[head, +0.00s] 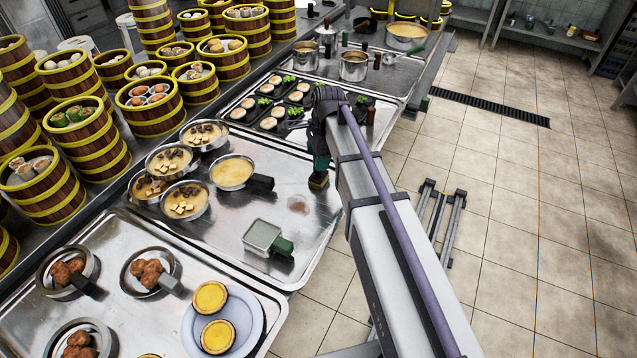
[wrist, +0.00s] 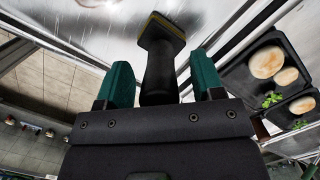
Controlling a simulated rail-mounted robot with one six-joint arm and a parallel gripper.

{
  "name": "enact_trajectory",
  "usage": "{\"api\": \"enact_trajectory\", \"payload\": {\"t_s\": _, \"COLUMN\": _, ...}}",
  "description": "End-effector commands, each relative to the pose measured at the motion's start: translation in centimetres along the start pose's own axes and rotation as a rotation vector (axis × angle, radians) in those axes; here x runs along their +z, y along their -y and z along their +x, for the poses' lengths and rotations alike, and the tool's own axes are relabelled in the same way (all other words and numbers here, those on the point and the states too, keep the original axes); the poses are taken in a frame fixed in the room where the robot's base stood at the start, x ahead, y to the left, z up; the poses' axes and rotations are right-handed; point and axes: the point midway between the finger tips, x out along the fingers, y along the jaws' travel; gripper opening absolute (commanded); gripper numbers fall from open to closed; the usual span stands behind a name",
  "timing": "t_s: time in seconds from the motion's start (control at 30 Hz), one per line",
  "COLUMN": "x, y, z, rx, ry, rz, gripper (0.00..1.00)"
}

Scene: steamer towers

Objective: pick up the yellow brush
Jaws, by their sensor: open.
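The yellow brush shows in the wrist view as a dark handle and a dark flared head with a thin yellow edge (wrist: 164,27). In the head view its yellow-edged head (head: 318,182) is small, near the right edge of the metal tray. My gripper (wrist: 163,82) has two teal fingers standing apart, with the brush handle between them in the picture. A gap shows on each side of the handle. In the head view my gripper (head: 320,158) is right above the brush and mostly hidden by my arm.
The metal tray (head: 262,205) holds pans of soup, a square green-handled tool (head: 264,238) and a brownish smear (head: 298,204). Dark trays of buns (head: 270,122) lie just behind my gripper. Steamer towers (head: 85,140) stand at left.

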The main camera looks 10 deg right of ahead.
Motion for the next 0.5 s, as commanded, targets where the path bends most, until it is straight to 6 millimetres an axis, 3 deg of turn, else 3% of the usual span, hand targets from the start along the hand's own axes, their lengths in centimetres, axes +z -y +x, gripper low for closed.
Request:
{"api": "enact_trajectory", "payload": {"t_s": 0.03, "x": -0.09, "y": -0.01, "z": 1.16, "rx": 0.000, "ry": 0.000, "rz": 0.000, "gripper": 0.61}}
{"api": "enact_trajectory", "payload": {"t_s": 0.23, "x": 0.02, "y": -0.01, "z": 0.68, "rx": 0.000, "ry": 0.000, "rz": 0.000, "gripper": 0.61}}
{"api": "enact_trajectory", "payload": {"t_s": 0.5, "x": 0.02, "y": -0.01, "z": 0.67, "rx": 0.000, "ry": 0.000, "rz": -0.001, "gripper": 0.36}}
